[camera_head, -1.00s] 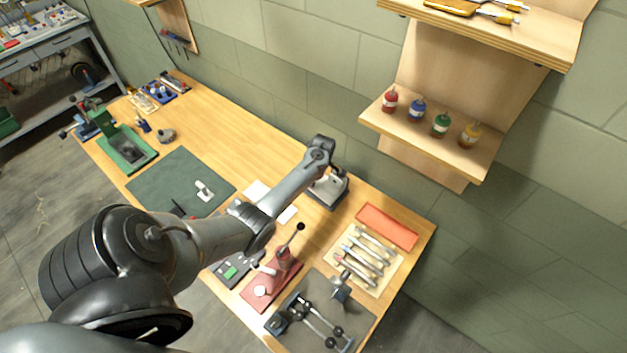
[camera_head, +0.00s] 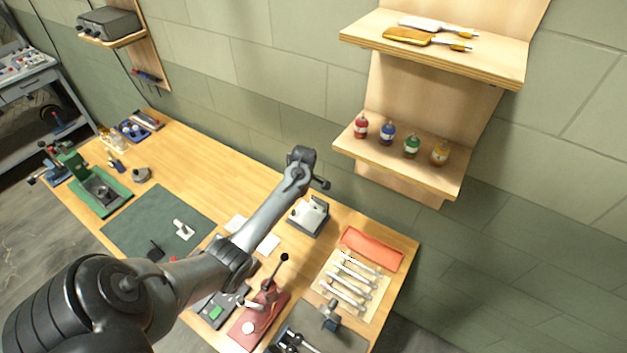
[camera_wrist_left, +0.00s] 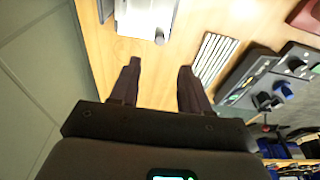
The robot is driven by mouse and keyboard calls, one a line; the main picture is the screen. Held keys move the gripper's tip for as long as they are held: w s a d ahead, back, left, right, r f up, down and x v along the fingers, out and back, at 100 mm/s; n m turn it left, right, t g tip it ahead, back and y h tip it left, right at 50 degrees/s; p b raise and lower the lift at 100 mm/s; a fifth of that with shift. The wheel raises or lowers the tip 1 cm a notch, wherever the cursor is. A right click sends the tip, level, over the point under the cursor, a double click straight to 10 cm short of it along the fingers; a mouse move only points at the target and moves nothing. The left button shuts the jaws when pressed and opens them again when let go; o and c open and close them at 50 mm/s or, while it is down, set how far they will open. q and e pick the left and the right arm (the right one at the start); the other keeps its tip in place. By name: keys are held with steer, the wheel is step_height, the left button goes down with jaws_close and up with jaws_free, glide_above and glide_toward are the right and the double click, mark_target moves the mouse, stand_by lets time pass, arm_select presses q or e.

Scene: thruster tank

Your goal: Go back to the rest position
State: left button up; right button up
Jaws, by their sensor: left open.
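My left arm reaches in from the lower left in the head view. Its gripper (camera_head: 321,183) is above the back of the wooden workbench (camera_head: 232,165), near the wall, up and behind a grey-and-white device (camera_head: 309,215). In the left wrist view the two dark fingers (camera_wrist_left: 158,84) stand apart with nothing between them; bare wood shows behind them. My right gripper is in neither view.
Wall shelves hold four small bottles (camera_head: 387,133) and tools (camera_head: 424,38) at the right. A red press (camera_head: 258,318), light rods (camera_head: 350,282), an orange tray (camera_head: 371,248) and a green mat (camera_head: 150,215) occupy the bench. Open air surrounds the gripper.

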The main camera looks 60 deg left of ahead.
arm_select(q)
steer(key=s+d+r+m+t+p, duration=0.1)
steer(key=s+d+r+m+p, duration=0.2)
steer(key=s+d+r+m, duration=0.2)
steer(key=s+d+r+m+t+h+p, duration=0.1)
steer(key=s+d+r+m, duration=0.4)
steer(key=d+m, duration=0.6)
steer(key=s+d+r+m+t+h+p, duration=0.1)
steer(key=s+d+r+m+p, duration=0.3)
steer(key=d, duration=1.7)
steer(key=s+m+t, duration=0.1)
steer(key=s+m, duration=0.3)
steer(key=m, duration=0.1)
steer(key=shift+s+d+r+p, duration=0.2)
steer(key=shift+r+p, duration=0.15)
steer(key=shift+r, duration=0.05)
